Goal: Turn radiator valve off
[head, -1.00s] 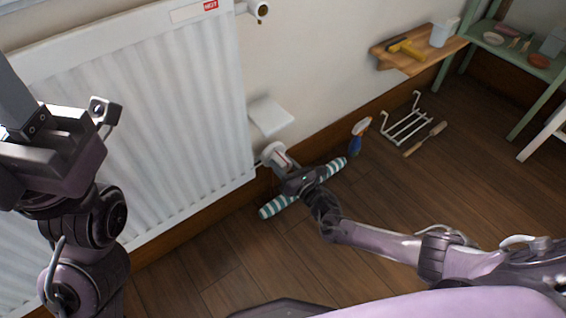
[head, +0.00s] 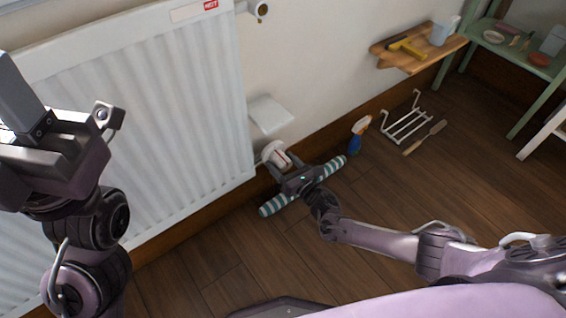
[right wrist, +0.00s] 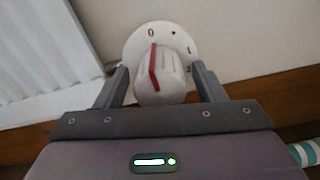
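The white radiator valve (head: 274,152) sits low beside the radiator's right end. In the right wrist view its round knob (right wrist: 163,80) has a red pointer line directed up toward the 0 on the white dial. A dot and further numbers follow to the right. My right gripper (head: 283,165) is at the valve, with one finger on each side of the knob. In the right wrist view the fingers (right wrist: 160,82) stand apart, with narrow gaps beside the knob; firm contact is not visible. My left gripper (head: 40,120) is raised in front of the radiator, its fingertips unclear.
The white radiator (head: 150,110) fills the left. A small white shelf (head: 269,114) juts out above the valve. A spray bottle (head: 357,138), white rack (head: 407,126) and brush (head: 425,138) are on the floor to the right.

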